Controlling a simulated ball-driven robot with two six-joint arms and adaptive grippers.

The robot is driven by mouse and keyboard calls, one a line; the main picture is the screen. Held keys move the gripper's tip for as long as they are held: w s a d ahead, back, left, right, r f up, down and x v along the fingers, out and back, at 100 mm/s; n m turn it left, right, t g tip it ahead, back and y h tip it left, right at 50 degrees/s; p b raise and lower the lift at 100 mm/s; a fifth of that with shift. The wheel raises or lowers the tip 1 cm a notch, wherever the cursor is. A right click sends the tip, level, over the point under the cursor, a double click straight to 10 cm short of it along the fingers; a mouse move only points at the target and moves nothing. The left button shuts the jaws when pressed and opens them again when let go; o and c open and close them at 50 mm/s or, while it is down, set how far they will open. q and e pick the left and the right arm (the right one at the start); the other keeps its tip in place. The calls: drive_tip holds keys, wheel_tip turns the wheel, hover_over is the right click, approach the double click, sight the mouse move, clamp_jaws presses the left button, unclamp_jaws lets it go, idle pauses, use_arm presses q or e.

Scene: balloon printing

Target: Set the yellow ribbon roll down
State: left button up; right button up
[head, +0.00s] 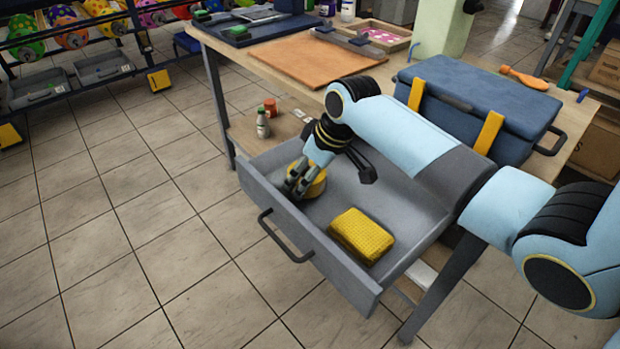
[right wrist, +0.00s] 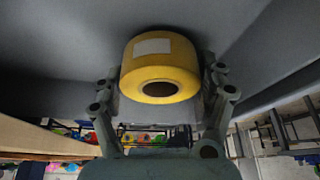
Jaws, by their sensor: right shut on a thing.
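The yellow ribbon roll (right wrist: 160,68) is between the two fingers of my right gripper (right wrist: 162,85), with a pale label on its side and a dark hole in its core. My right gripper is shut on it. In the head view my right gripper (head: 303,180) is inside the open grey drawer (head: 302,233), near its left end, and the roll (head: 316,186) shows partly behind the fingers. I cannot tell whether the roll touches the drawer floor. My left gripper is not in view.
A yellow textured block (head: 361,236) lies in the drawer's near right part. A blue toolbox (head: 478,108) with yellow straps stands on the table above. A small bottle (head: 263,124) and a red-brown jar (head: 270,107) stand beyond the drawer. The drawer's middle floor is clear.

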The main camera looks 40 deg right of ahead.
drive_tip(key=shift+f, duration=0.6)
drive_tip(key=shift+f, duration=0.15)
drive_tip(key=o, duration=1.2)
drive_tip(key=p+v, duration=0.3)
drive_tip(key=v, duration=0.9)
drive_tip(key=shift+s, duration=0.1)
